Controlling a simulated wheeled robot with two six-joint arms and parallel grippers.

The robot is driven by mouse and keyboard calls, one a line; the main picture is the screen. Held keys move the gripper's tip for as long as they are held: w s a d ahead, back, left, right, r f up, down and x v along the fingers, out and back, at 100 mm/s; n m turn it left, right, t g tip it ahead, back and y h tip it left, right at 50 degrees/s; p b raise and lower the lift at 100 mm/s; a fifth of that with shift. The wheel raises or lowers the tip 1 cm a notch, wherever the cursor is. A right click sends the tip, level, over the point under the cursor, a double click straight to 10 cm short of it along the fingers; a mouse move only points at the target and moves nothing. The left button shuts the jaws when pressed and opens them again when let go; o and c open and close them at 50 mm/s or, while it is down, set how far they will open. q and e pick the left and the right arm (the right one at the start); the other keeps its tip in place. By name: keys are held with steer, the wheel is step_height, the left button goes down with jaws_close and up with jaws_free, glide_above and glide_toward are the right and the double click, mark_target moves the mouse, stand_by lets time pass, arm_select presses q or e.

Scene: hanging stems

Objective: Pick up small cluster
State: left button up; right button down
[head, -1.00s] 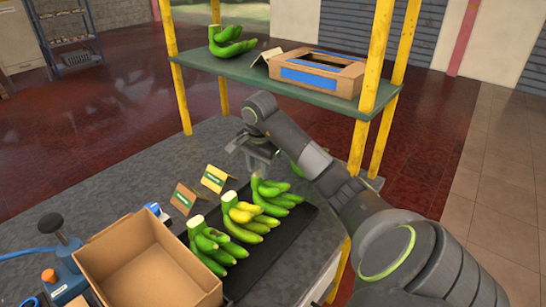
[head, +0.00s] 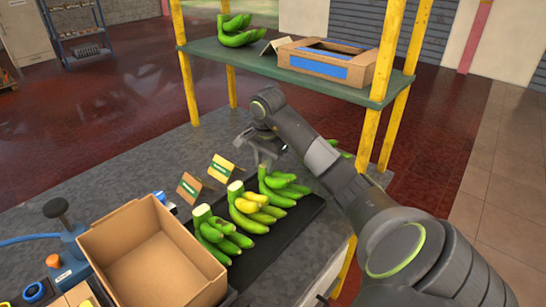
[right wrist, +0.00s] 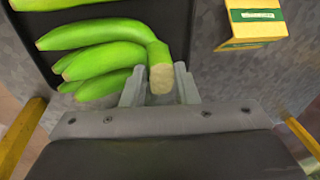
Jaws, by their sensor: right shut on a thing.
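The small cluster (head: 283,187) is a hand of green bananas at the far end of the black tray (head: 285,235). In the right wrist view its bananas (right wrist: 100,62) point left and its cut stem sits between the fingers. My right gripper (head: 264,160) is shut on that stem (right wrist: 160,76). I cannot tell whether the cluster is clear of the tray. A cluster with yellow bananas (head: 252,209) and another green cluster (head: 219,236) lie beside it on the tray. My left gripper is out of view.
An open cardboard box (head: 150,255) stands at the tray's near left. Two small cards (head: 221,168) stand behind the tray. A shelf (head: 235,59) with yellow posts carries bananas (head: 236,32) and a blue-marked box (head: 330,62). Green fruit (head: 346,153) shows partly behind my right arm.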

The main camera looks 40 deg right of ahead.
steer(key=shift+r, duration=0.15)
step_height(320, 180, up, 10)
steer(key=p, duration=0.9)
steer(key=shift+p, duration=0.4)
steer(key=shift+f, duration=0.2)
